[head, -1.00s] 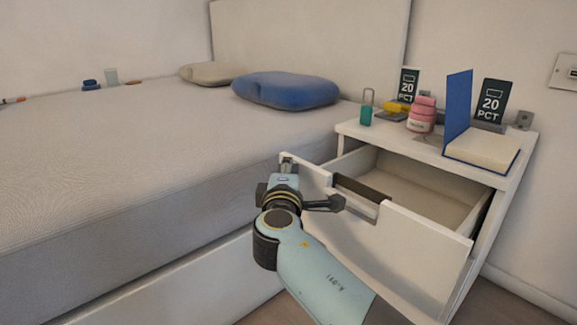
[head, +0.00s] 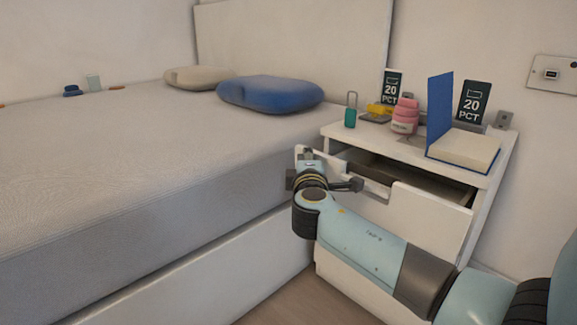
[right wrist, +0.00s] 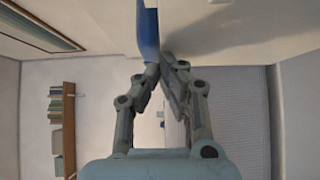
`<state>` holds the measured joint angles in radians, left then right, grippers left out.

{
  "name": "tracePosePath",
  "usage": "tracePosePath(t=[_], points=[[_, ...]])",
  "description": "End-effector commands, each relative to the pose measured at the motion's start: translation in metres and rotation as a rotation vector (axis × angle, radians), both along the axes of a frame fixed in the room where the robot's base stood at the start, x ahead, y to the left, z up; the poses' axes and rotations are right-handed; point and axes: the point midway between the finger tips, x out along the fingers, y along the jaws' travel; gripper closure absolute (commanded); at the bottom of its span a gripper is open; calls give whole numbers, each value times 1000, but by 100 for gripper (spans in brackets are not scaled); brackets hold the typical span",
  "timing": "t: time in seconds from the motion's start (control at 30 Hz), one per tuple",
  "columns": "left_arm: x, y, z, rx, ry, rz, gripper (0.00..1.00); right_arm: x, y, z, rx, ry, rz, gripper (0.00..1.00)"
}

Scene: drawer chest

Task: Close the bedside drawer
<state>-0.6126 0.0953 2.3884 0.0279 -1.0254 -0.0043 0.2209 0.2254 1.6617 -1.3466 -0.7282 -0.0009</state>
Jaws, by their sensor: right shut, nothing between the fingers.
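The bedside drawer (head: 425,213) is the white top drawer of the nightstand (head: 350,132). It is partly open, with a narrow strip of its inside showing behind the front panel. A recessed handle cutout is in the middle of its top edge. My right gripper (head: 307,160) is at the left end of the drawer front, close against its outer face; contact is hard to tell. Its fingers (right wrist: 162,66) are shut and empty in the right wrist view. My left gripper is not in view.
On the nightstand stand a teal padlock-like item (head: 350,117), a pink jar (head: 405,117), an open blue book (head: 465,148) and "20 PCT" signs (head: 472,102). The bed (head: 150,170) with a blue pillow (head: 270,94) is close on the left.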

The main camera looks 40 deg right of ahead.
Motion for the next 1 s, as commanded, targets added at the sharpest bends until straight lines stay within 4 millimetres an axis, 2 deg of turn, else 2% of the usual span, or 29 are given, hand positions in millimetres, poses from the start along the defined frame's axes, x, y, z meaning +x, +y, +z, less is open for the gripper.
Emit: tracePosePath(t=[0.03,0.2,0.4,1.0], points=[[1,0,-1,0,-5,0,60,1,-12,0,-5,0,0,100],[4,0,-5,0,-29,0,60,3,-40,-1,-2,1,0,100],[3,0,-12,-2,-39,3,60,5,-59,-1,0,1,0,100],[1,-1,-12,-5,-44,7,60,6,-64,-1,1,0,1,100]])
